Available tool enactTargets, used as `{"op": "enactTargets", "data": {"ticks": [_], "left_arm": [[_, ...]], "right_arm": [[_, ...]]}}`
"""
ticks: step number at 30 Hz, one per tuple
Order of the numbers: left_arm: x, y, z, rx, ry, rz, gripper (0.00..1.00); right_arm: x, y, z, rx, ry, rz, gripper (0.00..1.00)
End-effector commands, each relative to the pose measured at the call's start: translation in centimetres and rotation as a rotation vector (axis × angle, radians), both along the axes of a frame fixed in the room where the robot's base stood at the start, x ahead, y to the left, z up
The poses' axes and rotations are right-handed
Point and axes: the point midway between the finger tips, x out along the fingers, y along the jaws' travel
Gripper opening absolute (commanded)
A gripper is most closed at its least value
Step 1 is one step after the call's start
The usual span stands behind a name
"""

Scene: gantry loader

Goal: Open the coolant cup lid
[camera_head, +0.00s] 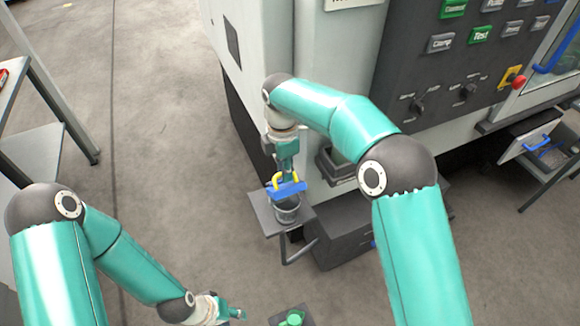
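The coolant cup (287,213) is a grey, bucket-like cup on a small grey shelf beside the machine. A blue lid-like piece (287,192) with a yellow handle (275,181) is at the top of the cup. I cannot tell whether it rests on the rim or is tilted or raised. My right gripper (287,170) points down at the yellow handle, directly above the cup. Its fingers are small and partly hidden, so its grip is unclear. My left gripper (232,313) is low at the bottom edge, away from the cup; its opening is unclear.
The machine's dark control panel (460,70) with buttons, knobs and a red stop button (518,82) rises at the right. An open drawer (540,150) with a blue handle juts out there. A green object (294,318) lies at the bottom edge. Floor left of the cup is clear.

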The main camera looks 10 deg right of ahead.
Motion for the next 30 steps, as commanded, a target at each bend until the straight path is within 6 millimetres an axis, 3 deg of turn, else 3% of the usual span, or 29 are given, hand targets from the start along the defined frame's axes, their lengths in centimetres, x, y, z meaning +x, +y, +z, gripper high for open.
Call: {"op": "enactTargets", "data": {"ticks": [3, 16, 30], "left_arm": [[0.0, 0.0, 0.0, 0.0, 0.0, 0.0, 0.4], [0.0, 0.0, 0.1, 0.0, 0.0, 0.0, 0.4], [0.0, 0.0, 0.1, 0.0, 0.0, 0.0, 0.4]], "right_arm": [[0.0, -0.1, 0.1, 0.0, 0.0, -0.002, 0.37], [0.1, 0.0, 1.3, 0.001, -0.003, -0.004, 0.37], [0.6, 0.1, 9.6, 0.001, -0.004, -0.004, 0.37]]}}
